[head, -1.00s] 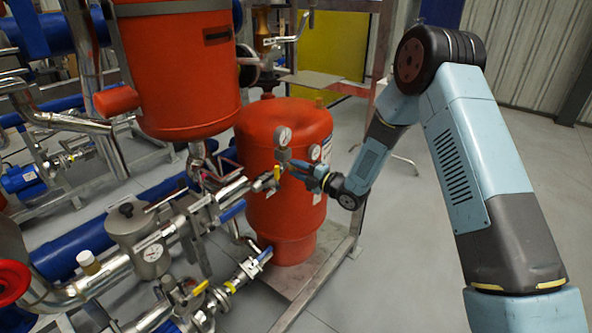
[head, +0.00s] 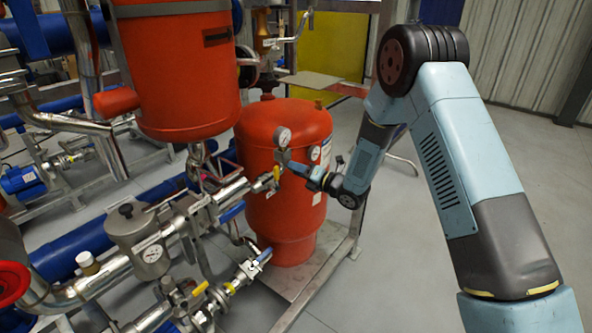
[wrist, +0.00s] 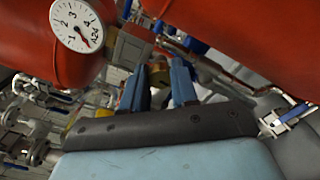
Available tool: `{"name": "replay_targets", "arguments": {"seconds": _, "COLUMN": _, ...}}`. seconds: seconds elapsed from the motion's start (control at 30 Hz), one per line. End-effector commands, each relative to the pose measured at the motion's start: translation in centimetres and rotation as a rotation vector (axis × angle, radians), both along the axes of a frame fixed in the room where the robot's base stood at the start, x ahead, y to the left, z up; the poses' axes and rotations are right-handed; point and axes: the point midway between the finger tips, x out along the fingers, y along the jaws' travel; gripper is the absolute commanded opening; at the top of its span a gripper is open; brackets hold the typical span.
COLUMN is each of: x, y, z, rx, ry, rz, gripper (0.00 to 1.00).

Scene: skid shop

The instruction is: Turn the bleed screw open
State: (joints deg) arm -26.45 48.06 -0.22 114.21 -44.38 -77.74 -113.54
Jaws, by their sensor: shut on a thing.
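My gripper (head: 290,165) reaches in from the right to the pipe end in front of the red vessel (head: 287,215). In the wrist view its two blue fingers (wrist: 160,88) stand either side of a small brass-yellow piece (wrist: 159,75), which I take to be the bleed screw. The gripper is shut on it; the fingers hide part of it. In the head view a small yellow part (head: 277,173) shows just left of the fingertips. The screw's own turn angle cannot be made out.
A pressure gauge (head: 282,136) sits close above the gripper, and another (head: 315,153) is to its right. The gauge face also shows in the wrist view (wrist: 76,25). A red tank (head: 177,80) hangs at upper left. Steel pipes and valves crowd the left; open floor lies right.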

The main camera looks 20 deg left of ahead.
Motion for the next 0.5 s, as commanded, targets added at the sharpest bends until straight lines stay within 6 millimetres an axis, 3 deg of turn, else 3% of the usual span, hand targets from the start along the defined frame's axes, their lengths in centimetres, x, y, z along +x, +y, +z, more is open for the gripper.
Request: {"name": "replay_targets", "arguments": {"seconds": 0.5, "x": -0.08, "y": -0.24, "z": -0.68, "rx": -0.024, "ry": -0.019, "rz": -0.003, "gripper": 0.0}}
